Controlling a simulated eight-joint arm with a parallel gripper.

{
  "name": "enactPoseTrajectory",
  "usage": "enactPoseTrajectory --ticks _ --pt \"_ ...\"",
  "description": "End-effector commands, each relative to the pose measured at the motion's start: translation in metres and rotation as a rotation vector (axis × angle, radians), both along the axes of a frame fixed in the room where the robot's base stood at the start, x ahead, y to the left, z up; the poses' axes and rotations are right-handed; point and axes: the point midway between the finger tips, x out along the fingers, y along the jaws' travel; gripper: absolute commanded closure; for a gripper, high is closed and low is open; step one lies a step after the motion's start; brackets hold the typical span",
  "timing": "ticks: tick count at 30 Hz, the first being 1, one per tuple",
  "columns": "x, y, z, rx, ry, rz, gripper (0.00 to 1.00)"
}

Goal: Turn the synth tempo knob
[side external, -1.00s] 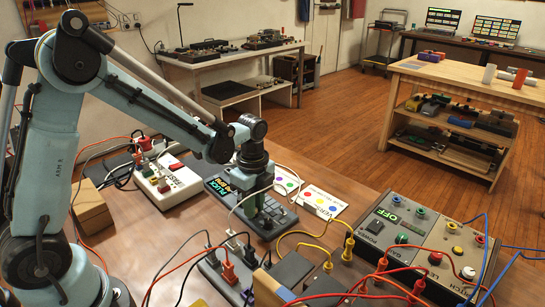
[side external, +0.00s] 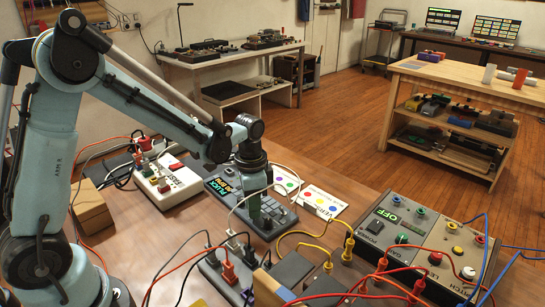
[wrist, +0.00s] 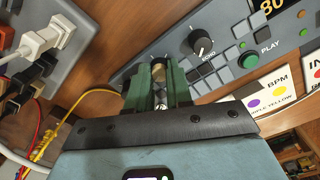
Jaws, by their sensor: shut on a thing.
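The dark grey synth (side external: 222,186) lies on the bench, with lit text on its display. In the wrist view its panel shows a lit number reading 80 at the edge, a black echo knob (wrist: 202,43) and a green play button (wrist: 249,60). My gripper (wrist: 160,70) has its green fingers shut on a tan, round-topped knob (wrist: 158,67) at the panel's near edge. The fingers hide most of this knob and any label.
A white box (side external: 172,184) with a red switch stands left of the synth. A grey panel (side external: 432,240) with coloured jacks and a lit OFF display stands at the right. Cables and plugs crowd the front, and a white cable (side external: 240,200) passes close to my gripper.

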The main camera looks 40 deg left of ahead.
Motion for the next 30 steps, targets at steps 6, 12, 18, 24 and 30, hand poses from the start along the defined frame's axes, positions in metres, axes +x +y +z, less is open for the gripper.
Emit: enactPoseTrajectory --ticks 6,12,18,24,30 --pt "0.0002 0.0001 -0.0001 -0.001 -0.001 0.158 1.0" --pt "0.0001 0.0002 -0.0001 0.0 -0.002 0.253 1.0" --pt "0.0002 0.0003 -0.0001 0.0 -0.002 0.302 1.0" --pt "0.0002 0.0003 -0.0001 0.0 -0.002 0.316 1.0" --pt "0.0002 0.0005 -0.0001 0.001 -0.002 0.316 1.0"
